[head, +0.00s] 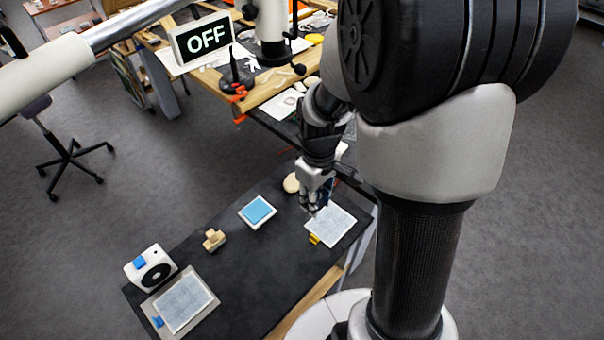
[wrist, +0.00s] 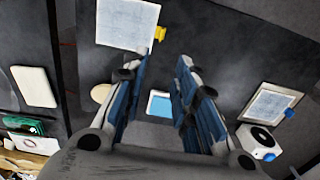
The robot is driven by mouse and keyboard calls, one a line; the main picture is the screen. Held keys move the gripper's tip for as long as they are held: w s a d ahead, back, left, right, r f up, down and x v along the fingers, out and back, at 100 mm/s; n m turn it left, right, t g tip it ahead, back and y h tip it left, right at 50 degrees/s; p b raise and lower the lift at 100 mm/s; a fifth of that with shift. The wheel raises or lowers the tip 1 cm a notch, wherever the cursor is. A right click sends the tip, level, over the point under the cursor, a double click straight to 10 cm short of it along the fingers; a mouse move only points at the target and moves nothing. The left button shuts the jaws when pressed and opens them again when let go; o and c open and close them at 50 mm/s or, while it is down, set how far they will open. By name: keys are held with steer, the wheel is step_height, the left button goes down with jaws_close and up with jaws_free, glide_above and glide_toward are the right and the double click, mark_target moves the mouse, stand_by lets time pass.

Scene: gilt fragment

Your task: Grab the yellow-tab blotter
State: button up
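The yellow-tab blotter (head: 334,226) is a pale grey-white sheet lying flat near the right end of the dark table in the head view. Its yellow tab (head: 314,239) sticks out at the lower left edge. In the wrist view the blotter (wrist: 126,22) is at the top, with the tab (wrist: 160,33) at its right side. My gripper (head: 311,208) hangs beside the blotter's upper left in the head view, and its height above the table is hard to tell. In the wrist view the fingers (wrist: 165,62) are apart, with nothing between their tips.
A similar blue-tab sheet (head: 185,303) lies at the table's near left, by a white box with a black disc (head: 150,270). A blue pad on a white tray (head: 257,211), a wooden block (head: 214,240) and a round beige piece (head: 291,183) stand between. An OFF sign (head: 207,39) is behind.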

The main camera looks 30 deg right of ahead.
steer(key=b, duration=0.4)
glide_above(314, 236)
step_height(314, 236, down, 12)
steer(key=shift+w+r, duration=0.1)
steer(key=shift+f+b, duration=1.05)
steer(key=shift+f, duration=1.7)
steer(key=shift+r, duration=0.1)
steer(key=shift+c, duration=0.2)
jaws_close()
